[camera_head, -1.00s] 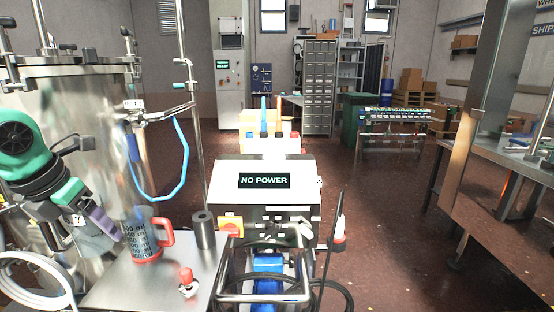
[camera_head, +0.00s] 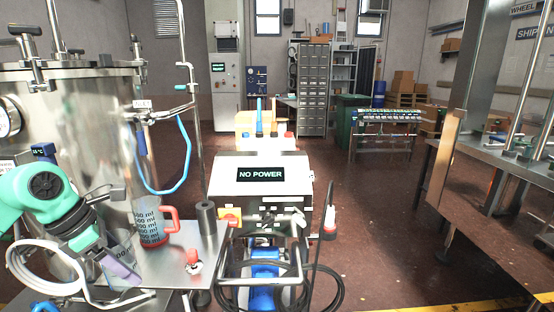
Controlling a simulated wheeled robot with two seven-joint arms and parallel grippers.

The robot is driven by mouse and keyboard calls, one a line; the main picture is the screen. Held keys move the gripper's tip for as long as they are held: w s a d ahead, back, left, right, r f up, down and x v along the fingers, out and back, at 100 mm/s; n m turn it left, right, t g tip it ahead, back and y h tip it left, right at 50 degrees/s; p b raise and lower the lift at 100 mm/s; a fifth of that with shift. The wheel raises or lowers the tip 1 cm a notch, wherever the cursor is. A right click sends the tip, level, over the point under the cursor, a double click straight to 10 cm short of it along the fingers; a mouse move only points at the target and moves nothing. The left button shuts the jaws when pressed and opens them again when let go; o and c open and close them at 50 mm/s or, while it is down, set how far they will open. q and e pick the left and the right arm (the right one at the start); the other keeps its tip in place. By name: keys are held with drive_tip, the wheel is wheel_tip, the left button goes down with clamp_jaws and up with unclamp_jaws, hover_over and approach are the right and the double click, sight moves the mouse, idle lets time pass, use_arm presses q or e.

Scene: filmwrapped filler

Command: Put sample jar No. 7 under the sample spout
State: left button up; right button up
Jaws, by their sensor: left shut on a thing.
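My left gripper (camera_head: 108,257), teal with purple finger ends, comes in from the left and points down to the right, in front of the steel tank (camera_head: 92,115). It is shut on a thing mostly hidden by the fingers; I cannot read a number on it. The gripper is left of a clear measuring jug (camera_head: 151,231) with red handle and base, standing on the steel side table (camera_head: 160,275). A small red-topped metal piece (camera_head: 192,260) is at the table's front. I cannot tell which fitting is the sample spout. My right gripper is out of view.
A dark cylinder (camera_head: 206,219) stands near the jug. A blue hose (camera_head: 180,165) hangs from a tank fitting. A white unit (camera_head: 262,178) reading "NO POWER" stands to the right, with black cable around it. A white hose (camera_head: 30,262) coils at lower left. The middle-right floor is open.

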use_arm(q)
drive_tip(key=s+d+f+m+g+y, duration=0.1)
drive_tip(key=s+d+f+m+g, duration=0.1)
drive_tip(key=f+m, duration=0.5)
drive_tip(key=s+d+f+m+g+y, duration=0.1)
drive_tip(key=s+d+f+m+g, duration=0.2)
drive_tip(key=d+f+m, duration=0.3)
drive_tip(key=s+d+f+m+g+y, duration=0.1)
drive_tip(key=s+d+f+m, duration=0.3)
drive_tip(key=f+m, duration=0.5)
drive_tip(key=m+g, duration=0.1)
drive_tip(key=m, duration=0.3)
drive_tip(key=shift+d+g+y, duration=0.25)
drive_tip(key=shift+g+y, duration=0.05)
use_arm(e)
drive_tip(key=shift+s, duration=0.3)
use_arm(q)
drive_tip(key=shift+s, duration=0.1)
